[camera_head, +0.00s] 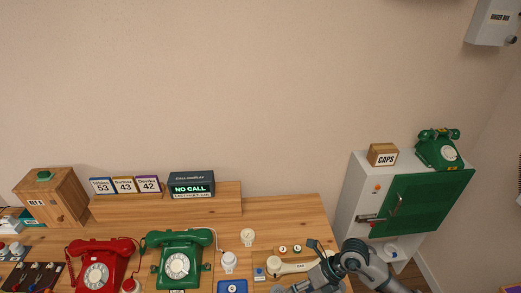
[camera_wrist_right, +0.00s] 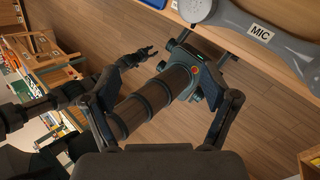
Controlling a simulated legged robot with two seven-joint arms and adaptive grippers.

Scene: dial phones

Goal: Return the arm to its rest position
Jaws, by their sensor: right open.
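A dark jointed arm with a small gripper (camera_wrist_right: 143,56), probably my left, shows at the left of that view. It is too small to tell its jaw state. My left gripper does not show in the head view.
A red phone (camera_head: 97,268) and a green phone (camera_head: 180,262) stand on the table (camera_head: 285,210). A display (camera_head: 191,186) reads NO CALL.

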